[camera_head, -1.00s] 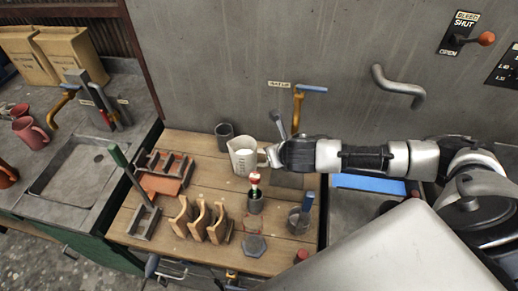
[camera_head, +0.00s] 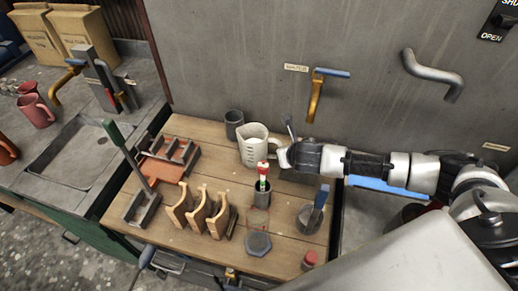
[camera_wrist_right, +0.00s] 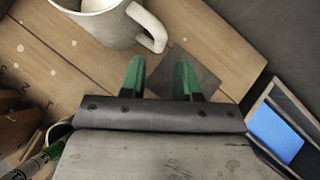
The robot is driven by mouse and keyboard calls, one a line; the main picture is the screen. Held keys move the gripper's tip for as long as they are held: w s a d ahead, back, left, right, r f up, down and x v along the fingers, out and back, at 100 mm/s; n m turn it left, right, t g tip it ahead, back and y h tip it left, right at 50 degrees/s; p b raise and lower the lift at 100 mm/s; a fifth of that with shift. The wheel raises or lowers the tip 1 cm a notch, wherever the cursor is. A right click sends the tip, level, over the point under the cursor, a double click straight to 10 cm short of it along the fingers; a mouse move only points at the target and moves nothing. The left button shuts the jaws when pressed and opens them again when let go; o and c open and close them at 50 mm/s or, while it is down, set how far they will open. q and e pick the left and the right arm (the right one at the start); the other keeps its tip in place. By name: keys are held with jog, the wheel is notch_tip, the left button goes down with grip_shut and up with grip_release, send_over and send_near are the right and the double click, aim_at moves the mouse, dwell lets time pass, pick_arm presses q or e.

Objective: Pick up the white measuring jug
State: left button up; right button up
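The white measuring jug (camera_head: 254,148) stands upright on the wooden worktop, near the wall. My right gripper (camera_head: 283,157) is just to the right of the jug, on its handle side. In the right wrist view the jug (camera_wrist_right: 108,28) is at the top, cut off by the frame, with its handle (camera_wrist_right: 150,30) pointing right. The two green fingers of my right gripper (camera_wrist_right: 160,72) are apart with nothing between them. The handle lies just ahead of the fingertips, and I see no clear contact. My left gripper is not in view.
A dark grey cup (camera_head: 234,125) stands behind the jug. A dark holder (camera_head: 261,194) with a red-topped item stands in front. Wooden arched pieces (camera_head: 207,212) and a rack (camera_head: 178,150) are to the left. A wall tap (camera_head: 318,90) is behind, a blue-handled pot (camera_head: 311,217) at right.

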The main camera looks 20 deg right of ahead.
aim_at(262, 148)
jog(key=shift+p+x, duration=0.6)
jog(key=shift+x, duration=2.8)
jog(key=shift+w+r, duration=0.1)
jog(key=shift+r, duration=0.05)
grip_shut()
jog(key=shift+a+r, duration=0.1)
